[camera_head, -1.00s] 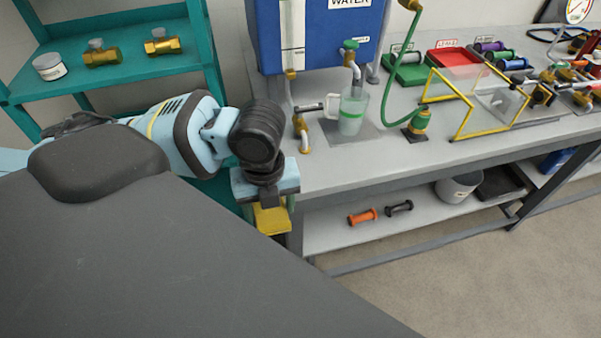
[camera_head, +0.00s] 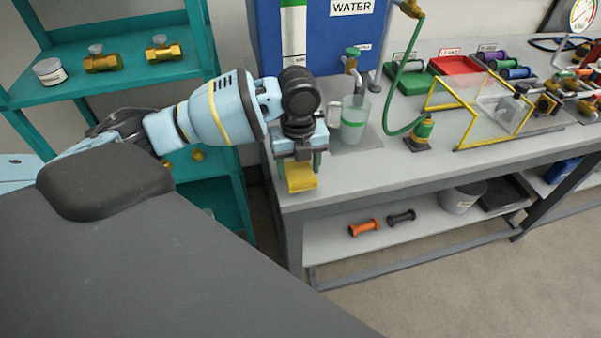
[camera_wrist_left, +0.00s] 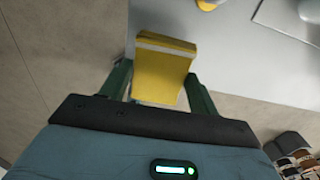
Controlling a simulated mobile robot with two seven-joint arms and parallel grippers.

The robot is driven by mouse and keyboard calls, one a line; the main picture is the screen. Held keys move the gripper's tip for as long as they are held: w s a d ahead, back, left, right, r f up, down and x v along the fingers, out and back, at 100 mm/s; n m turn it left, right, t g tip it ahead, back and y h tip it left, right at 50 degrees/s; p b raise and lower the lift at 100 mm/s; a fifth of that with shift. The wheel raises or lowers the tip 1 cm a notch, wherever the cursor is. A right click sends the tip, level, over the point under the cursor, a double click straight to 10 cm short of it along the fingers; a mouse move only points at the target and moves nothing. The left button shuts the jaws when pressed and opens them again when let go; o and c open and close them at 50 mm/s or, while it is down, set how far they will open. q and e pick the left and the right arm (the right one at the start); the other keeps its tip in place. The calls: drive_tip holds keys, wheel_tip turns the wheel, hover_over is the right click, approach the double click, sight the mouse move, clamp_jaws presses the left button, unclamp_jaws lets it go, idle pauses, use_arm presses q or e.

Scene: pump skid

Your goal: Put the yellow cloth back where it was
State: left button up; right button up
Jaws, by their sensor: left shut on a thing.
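The yellow cloth (camera_head: 300,177) is a small folded block held in my left gripper (camera_head: 299,168). In the left wrist view the cloth (camera_wrist_left: 163,70) sits between the two green fingers of the left gripper (camera_wrist_left: 160,85), which are shut on it. In the head view the gripper points down at the near left corner of the grey bench (camera_head: 350,188), and the cloth appears over the bench top. I cannot tell whether the cloth touches the surface. My right gripper is not in view.
A clear jug (camera_head: 353,122) stands under the tap of the blue water tank (camera_head: 335,45), just right of the gripper. A green hose (camera_head: 388,105) and a yellow-framed clear guard (camera_head: 480,108) are farther right. The teal shelf (camera_head: 110,75) is at left. The bench's front strip is clear.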

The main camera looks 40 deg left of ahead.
sight(300, 167)
use_arm(q)
drive_tip(key=shift+w, duration=0.1)
drive_tip(key=shift+w, duration=0.2)
wheel_tip(300, 167, down, 4)
drive_tip(key=shift+w+a+r, duration=0.1)
drive_tip(key=shift+a+r, duration=0.05)
drive_tip(key=shift+r, duration=0.1)
drive_tip(key=shift+f, duration=0.15)
drive_tip(key=o, duration=0.9)
drive_tip(key=shift+o, duration=0.2)
